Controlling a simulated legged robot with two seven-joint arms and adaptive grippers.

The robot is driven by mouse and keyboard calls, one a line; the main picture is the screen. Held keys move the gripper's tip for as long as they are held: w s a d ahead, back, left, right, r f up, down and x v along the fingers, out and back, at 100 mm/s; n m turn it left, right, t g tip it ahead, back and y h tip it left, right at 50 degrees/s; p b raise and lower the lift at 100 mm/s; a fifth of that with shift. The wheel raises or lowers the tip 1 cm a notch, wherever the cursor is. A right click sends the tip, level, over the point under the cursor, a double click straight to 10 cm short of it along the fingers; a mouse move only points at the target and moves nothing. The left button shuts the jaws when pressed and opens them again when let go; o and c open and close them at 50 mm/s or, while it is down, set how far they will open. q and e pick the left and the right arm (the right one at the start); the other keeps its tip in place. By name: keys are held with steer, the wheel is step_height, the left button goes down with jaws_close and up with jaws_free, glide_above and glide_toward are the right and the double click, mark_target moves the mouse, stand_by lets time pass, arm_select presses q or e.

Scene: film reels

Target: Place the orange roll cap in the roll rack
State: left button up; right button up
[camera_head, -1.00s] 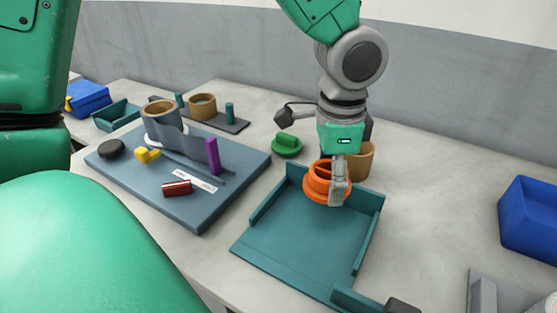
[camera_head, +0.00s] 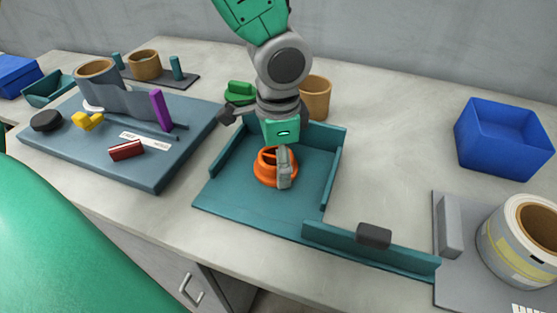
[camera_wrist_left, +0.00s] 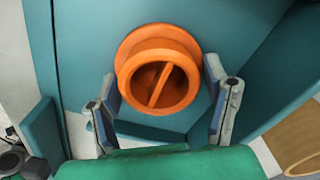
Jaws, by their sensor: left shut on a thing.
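The orange roll cap (camera_head: 266,172) is a round flanged piece with a bar across its opening. My left gripper (camera_head: 282,168) is shut on it from above. In the left wrist view the cap (camera_wrist_left: 160,75) sits between the two fingers, bar uppermost. The cap is over the floor of a teal walled tray (camera_head: 245,205), which may be the roll rack. I cannot tell whether the cap touches the floor. The gripper hides part of the cap and the tray's far wall. My right gripper is not in view.
A tan roll (camera_head: 315,97) and a green cap (camera_head: 240,91) stand behind the tray. A blue bin (camera_head: 504,140) and a large labelled roll (camera_head: 520,240) are at the right. A grey-blue board (camera_head: 110,165) with several parts lies at the left. The table between tray and bin is clear.

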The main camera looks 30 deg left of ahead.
arm_select(q)
steer(key=shift+s, duration=0.1)
steer(key=o, duration=1.2)
steer(key=shift+o, duration=0.2)
step_height(320, 180, up, 12)
steer(key=p, duration=0.3)
steer(key=shift+s+d, duration=0.1)
